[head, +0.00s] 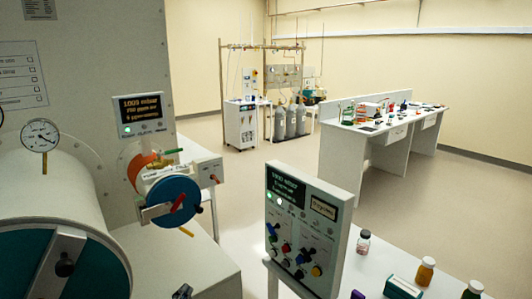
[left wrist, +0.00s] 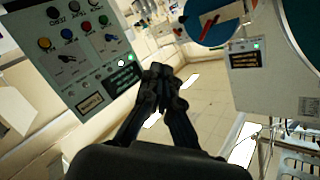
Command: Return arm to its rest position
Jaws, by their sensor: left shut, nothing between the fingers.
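My left gripper (left wrist: 158,72) is dark, shut and empty, with its fingertips together in the middle of the left wrist view. In the head view only a small dark tip of the left gripper (head: 183,292) shows at the bottom edge, between the large chamber and the control panel. The rest of that arm is out of the head view. The gripper appears apart from the panel and the chambers. My right gripper is in neither view.
A control panel (head: 307,232) with coloured knobs stands right of the gripper; it also shows in the left wrist view (left wrist: 75,50). A small chamber with a blue door (head: 172,202) and a large chamber (head: 45,200) are left. Bottles (head: 425,272) stand on the right bench.

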